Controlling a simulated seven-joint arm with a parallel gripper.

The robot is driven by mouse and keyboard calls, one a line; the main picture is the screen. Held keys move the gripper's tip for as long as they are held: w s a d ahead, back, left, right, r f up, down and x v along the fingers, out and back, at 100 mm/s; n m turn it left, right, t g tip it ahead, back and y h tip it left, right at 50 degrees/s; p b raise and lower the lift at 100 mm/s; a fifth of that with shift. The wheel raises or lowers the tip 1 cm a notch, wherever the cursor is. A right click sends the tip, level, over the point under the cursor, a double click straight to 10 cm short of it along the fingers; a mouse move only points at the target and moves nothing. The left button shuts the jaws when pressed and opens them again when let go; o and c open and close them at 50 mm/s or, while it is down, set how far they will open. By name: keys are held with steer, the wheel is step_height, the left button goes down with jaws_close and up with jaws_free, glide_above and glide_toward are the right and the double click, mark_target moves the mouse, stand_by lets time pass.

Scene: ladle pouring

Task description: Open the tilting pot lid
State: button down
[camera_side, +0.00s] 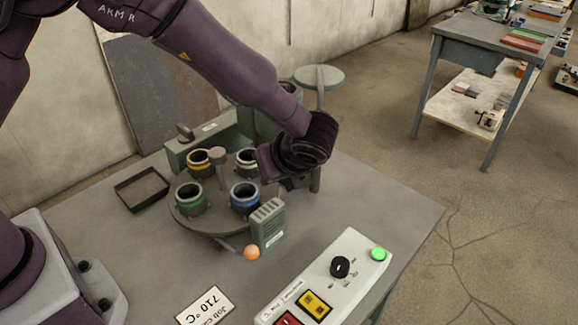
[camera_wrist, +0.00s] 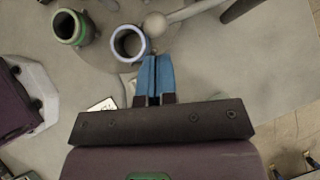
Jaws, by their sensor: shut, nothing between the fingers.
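I cannot tell for sure which part is the tilting pot. A dark round opening (camera_side: 288,89) shows partly behind my forearm in the side view, and beside it a flat grey-green disc (camera_side: 318,77) stands level on a post. My arm hides much of what lies below them. My gripper (camera_wrist: 154,62) has its two blue fingers closed together and empty, just below the blue-rimmed cup (camera_wrist: 130,43) in the wrist view. A grey rounded knob (camera_wrist: 155,23) with a rod lies just above the fingertips in that view; contact cannot be told. In the side view my wrist hides the fingers.
A round turntable (camera_side: 219,221) holds several cups, including green-rimmed (camera_side: 190,198) and yellow-rimmed (camera_side: 200,162) ones. A finned grey-green block (camera_side: 268,226), an orange ball (camera_side: 251,252) and a control panel (camera_side: 325,275) stand in front.

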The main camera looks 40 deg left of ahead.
steer(key=shift+w+a+f, duration=0.1)
steer(key=shift+w+a, duration=0.05)
steer(key=shift+a, duration=0.3)
steer(key=shift+w+a+f, duration=0.1)
steer(key=shift+w+a, duration=0.05)
steer(key=shift+a, duration=0.25)
steer(key=a, duration=0.2)
steer(key=a+m+t, duration=0.1)
steer(key=a, duration=0.1)
steer(key=shift+m, duration=0.3)
steer(key=shift+h, duration=0.3)
steer(key=shift+d+r, duration=0.1)
